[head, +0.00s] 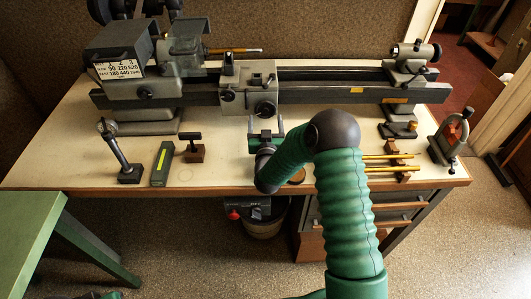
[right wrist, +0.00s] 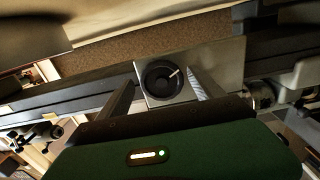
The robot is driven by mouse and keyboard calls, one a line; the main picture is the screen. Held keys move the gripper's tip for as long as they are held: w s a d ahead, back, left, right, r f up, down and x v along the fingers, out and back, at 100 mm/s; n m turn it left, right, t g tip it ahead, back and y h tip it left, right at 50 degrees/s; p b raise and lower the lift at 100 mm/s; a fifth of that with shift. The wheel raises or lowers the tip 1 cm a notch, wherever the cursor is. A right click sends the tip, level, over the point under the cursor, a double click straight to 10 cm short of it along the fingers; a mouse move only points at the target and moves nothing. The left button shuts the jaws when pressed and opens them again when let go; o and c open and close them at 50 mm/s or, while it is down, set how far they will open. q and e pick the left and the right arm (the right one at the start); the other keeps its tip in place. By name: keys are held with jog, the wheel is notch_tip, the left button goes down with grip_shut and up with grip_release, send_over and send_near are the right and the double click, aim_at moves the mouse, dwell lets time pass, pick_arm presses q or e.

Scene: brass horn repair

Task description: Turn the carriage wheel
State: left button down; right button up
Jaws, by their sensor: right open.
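The carriage wheel is a dark round handwheel (head: 265,108) on the front of the grey lathe carriage (head: 235,78). In the right wrist view the wheel (right wrist: 152,88) is black, with a pale handle sticking out at its upper right, on a light metal plate (right wrist: 210,66). My right gripper (head: 266,127) is open just in front of and below the wheel in the head view. In the right wrist view its two fingers (right wrist: 161,77) stand apart on either side of the wheel, with nothing held; I cannot tell whether they touch it. My left gripper is not in view.
The lathe bed (head: 330,95) runs along the bench (head: 60,165), with the headstock (head: 145,90) left and the tailstock (head: 408,68) right. A green table (head: 30,215) stands at lower left.

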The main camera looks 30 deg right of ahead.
jog(key=v, duration=0.3)
jog(key=shift+s+a+r, duration=0.15)
jog(key=shift+a+r, duration=0.1)
jog(key=shift+a, duration=0.3)
jog(key=shift+s+a, duration=0.5)
jog(key=shift+s, duration=0.05)
jog(key=shift+s+a+f, duration=0.1)
jog(key=shift+s+a, duration=0.1)
jog(key=shift+s, duration=0.4)
jog(key=shift+s+a, duration=0.15)
jog(key=shift+s, duration=0.5)
jog(key=shift+v, duration=3.5)
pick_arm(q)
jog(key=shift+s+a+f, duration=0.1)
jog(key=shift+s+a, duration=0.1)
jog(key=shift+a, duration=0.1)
pick_arm(e)
jog(key=shift+v, duration=1.1)
jog(key=shift+w+b, duration=0.1)
jog(key=shift+b, duration=0.2)
